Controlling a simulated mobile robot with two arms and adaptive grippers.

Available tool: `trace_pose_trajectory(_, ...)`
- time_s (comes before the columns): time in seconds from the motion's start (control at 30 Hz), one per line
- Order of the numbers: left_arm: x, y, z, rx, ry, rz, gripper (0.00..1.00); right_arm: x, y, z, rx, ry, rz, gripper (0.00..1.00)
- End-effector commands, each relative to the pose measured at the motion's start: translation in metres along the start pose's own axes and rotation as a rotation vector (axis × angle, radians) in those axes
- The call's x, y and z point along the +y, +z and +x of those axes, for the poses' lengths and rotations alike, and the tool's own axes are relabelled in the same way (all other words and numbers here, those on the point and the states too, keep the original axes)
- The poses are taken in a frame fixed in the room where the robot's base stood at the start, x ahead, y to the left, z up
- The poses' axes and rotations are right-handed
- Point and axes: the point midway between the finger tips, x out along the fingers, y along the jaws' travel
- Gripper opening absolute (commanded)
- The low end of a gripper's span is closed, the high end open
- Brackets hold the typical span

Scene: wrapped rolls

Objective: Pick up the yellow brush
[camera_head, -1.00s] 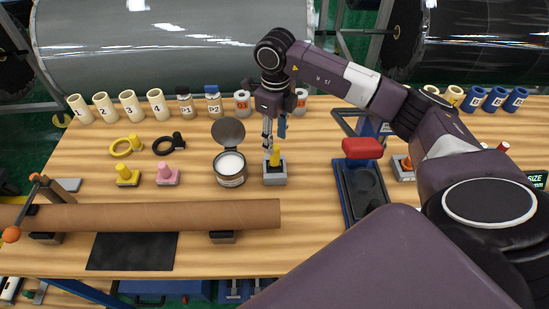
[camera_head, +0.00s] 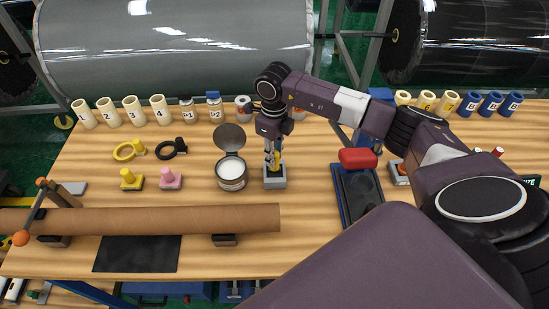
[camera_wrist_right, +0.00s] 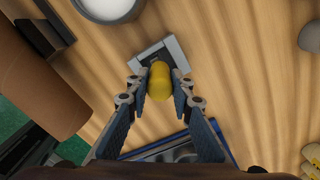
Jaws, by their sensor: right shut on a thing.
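The yellow brush (camera_head: 277,167) stands upright in a small grey holder (camera_head: 275,182) on the wooden table, just right of an open can. In the right wrist view its rounded yellow top (camera_wrist_right: 160,82) sits between the two fingers, with the grey holder (camera_wrist_right: 178,50) beneath. My right gripper (camera_head: 272,162) points down from above and is shut on the brush. The fingers show on both sides of it in the right wrist view (camera_wrist_right: 160,88). The brush's lower end is hidden in the holder. My left gripper is not in view.
An open white-filled can (camera_head: 231,174) with its lid up stands close left of the holder. A black tray (camera_head: 361,195) with a red-handled part (camera_head: 358,158) lies right. A long brown roll (camera_head: 160,218) lies in front. Yellow and pink stamp-like pieces (camera_head: 171,179) stand further left.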

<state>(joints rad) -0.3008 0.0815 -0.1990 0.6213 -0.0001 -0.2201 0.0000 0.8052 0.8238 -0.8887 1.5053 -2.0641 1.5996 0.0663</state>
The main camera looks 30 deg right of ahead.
Motion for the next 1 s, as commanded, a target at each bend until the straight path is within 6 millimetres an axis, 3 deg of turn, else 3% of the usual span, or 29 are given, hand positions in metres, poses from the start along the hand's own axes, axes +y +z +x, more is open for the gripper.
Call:
trace_pose_trajectory(0.37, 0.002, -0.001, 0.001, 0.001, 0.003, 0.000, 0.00, -0.001, 0.000, -0.002, -0.001, -0.001, 0.000, 0.00)
trace_pose_trajectory(0.57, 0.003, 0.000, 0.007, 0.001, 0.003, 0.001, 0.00, -0.001, 0.001, -0.016, -0.004, -0.002, 0.000, 0.00)
trace_pose_trajectory(0.77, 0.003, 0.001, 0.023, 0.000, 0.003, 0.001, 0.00, -0.001, 0.002, -0.053, -0.007, -0.004, -0.001, 0.00)
trace_pose_trajectory(1.0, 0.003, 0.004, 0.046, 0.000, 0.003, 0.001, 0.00, -0.001, 0.002, -0.126, -0.010, -0.005, -0.001, 0.00)
